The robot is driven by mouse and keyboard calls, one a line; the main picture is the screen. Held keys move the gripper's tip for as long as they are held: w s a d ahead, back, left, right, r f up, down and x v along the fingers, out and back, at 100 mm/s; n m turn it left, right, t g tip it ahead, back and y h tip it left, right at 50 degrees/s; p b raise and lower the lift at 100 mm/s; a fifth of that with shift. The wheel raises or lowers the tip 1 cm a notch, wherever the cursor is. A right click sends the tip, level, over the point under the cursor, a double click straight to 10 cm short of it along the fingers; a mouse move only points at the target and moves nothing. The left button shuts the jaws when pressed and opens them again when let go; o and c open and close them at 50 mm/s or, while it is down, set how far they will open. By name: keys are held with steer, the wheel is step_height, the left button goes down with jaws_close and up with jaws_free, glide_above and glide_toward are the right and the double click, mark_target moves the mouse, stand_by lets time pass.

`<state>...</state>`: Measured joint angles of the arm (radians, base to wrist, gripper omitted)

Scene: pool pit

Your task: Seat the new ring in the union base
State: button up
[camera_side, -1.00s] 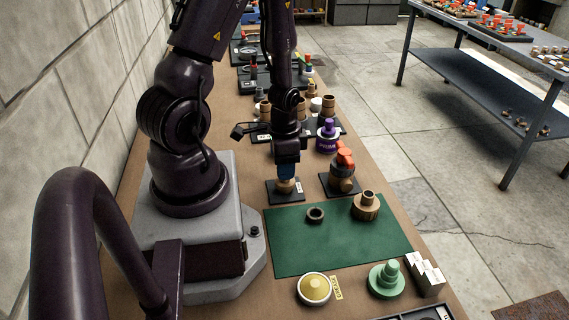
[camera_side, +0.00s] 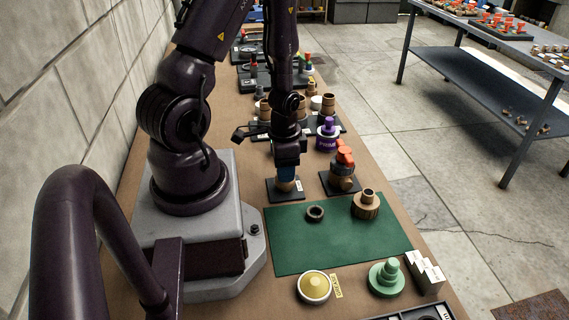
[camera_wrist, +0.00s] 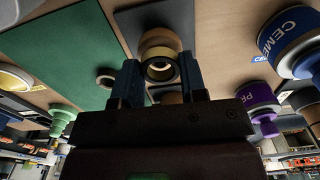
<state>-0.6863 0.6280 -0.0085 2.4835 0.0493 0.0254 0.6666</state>
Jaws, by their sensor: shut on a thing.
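My gripper (camera_side: 287,176) points straight down over the tan union base (camera_side: 286,187), which stands on a small black plate. In the wrist view, the blue fingers of my gripper (camera_wrist: 161,78) are shut on a dark ring (camera_wrist: 160,71). The ring is in line with the open mouth of the tan base (camera_wrist: 160,39), right at it. I cannot tell whether the ring touches the base or is inside it. In the side view the fingers hide the held ring. Another dark ring (camera_side: 315,214) lies on the green mat; it also shows in the wrist view (camera_wrist: 105,79).
A tan union part (camera_side: 366,205) stands on the green mat (camera_side: 300,250). A valve with an orange handle (camera_side: 345,160) stands close right of the base. A purple can (camera_side: 327,138) is behind. A yellow-lidded tub (camera_side: 314,288) and a green stepped part (camera_side: 386,279) stand in front.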

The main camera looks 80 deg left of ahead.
steer(key=shift+f, duration=0.4)
stand_by(0.3)
steer(key=o, duration=1.3)
steer(key=shift+r, duration=4)
